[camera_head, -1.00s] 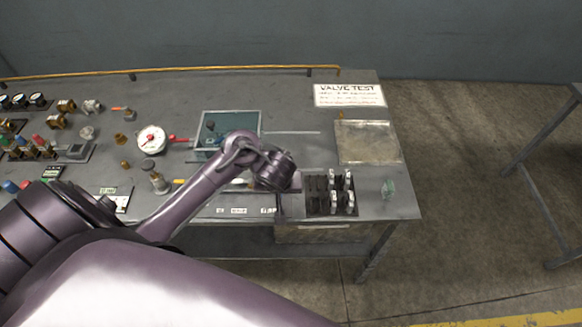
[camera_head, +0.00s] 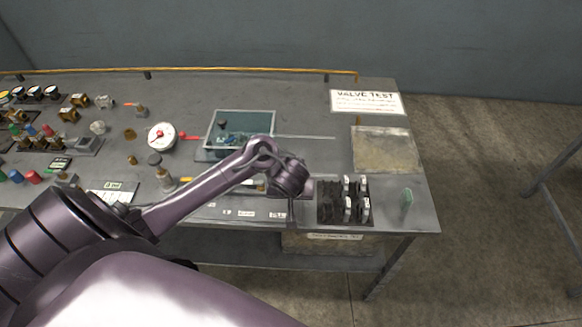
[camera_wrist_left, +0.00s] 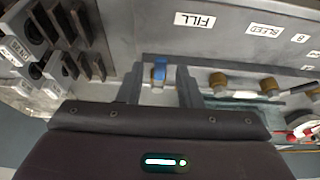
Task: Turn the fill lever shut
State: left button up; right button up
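The fill lever shows in the left wrist view as a small blue handle (camera_wrist_left: 159,72), just beyond the "FILL" label (camera_wrist_left: 195,20) on the bench's front strip. My left gripper (camera_wrist_left: 159,86) is open, with one grey finger on each side of the blue handle. Gaps show between the handle and both fingers, so I see no grip on it. In the head view my left wrist (camera_head: 289,178) hangs over the bench's front edge, left of the black rack, and hides the lever. My right gripper is not in view.
The black rack (camera_head: 328,203) with white-tagged pieces stands close to the right of my left wrist. A clear green piece (camera_head: 406,203) stands farther right. Brass fittings (camera_wrist_left: 218,82) lie right of the fingers in the wrist view.

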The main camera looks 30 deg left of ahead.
pick_arm(q)
grip_shut()
